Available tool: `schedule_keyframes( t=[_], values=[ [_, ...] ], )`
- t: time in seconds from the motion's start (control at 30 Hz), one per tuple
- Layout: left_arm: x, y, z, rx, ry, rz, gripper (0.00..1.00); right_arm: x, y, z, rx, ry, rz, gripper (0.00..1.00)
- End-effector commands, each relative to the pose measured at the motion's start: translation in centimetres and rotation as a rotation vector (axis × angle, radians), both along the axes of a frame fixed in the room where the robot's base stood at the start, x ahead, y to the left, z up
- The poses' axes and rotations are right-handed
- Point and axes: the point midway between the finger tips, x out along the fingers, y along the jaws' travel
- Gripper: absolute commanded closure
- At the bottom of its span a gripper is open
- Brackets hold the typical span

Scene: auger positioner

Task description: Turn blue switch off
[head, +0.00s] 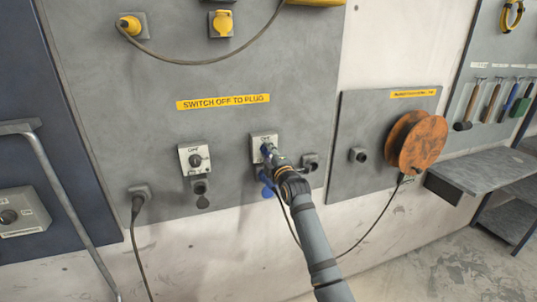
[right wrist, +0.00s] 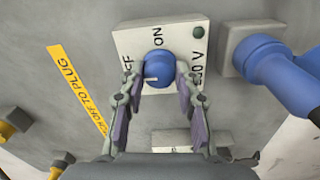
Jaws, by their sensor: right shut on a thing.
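The blue switch (head: 265,148) is a round knob on a pale plate (head: 257,138) on the grey wall panel. In the right wrist view the blue switch (right wrist: 158,66) lies between the fingers of my right gripper (right wrist: 159,88), which is shut on it. The plate carries the letters "ON" and a partly hidden "OFF". A short white mark shows on the knob's lower left; its exact setting is hard to tell. In the head view my right gripper (head: 270,157) covers part of the switch. My left gripper is not in view.
A blue plug (right wrist: 275,68) sits in a grey socket beside the plate. A black switch (head: 195,160) is to the left, under a yellow label (head: 223,102). An orange cable reel (head: 422,145) hangs at the right, and cables hang below.

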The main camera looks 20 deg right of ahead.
Motion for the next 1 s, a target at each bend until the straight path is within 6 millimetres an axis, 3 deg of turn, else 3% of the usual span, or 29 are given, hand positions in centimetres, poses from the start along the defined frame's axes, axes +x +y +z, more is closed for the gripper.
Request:
schedule_keyframes(
  t=[0.23, 0.27, 0.4, 0.77, 0.87, 1.0],
  values=[
    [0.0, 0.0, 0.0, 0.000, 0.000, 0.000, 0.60, 0.0, 0.0, 0.3, -0.003, -0.005, -0.001, 1.00],
    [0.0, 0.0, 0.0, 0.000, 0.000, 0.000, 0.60, 0.0, 0.0, 0.3, -0.003, -0.005, -0.001, 0.64],
    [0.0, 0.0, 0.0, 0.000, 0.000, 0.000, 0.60, 0.0, 0.0, 0.2, -0.002, -0.004, -0.001, 0.46],
    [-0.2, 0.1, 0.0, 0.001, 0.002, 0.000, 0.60, -0.5, 0.0, 0.0, -0.001, -0.002, 0.000, 0.46],
    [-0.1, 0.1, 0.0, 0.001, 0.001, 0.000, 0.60, -1.9, -0.1, -0.1, -0.001, -0.001, 0.000, 0.46],
    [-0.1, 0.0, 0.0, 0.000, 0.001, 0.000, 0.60, -5.3, -0.2, -0.3, -0.002, -0.001, -0.001, 0.46]
  ],
)
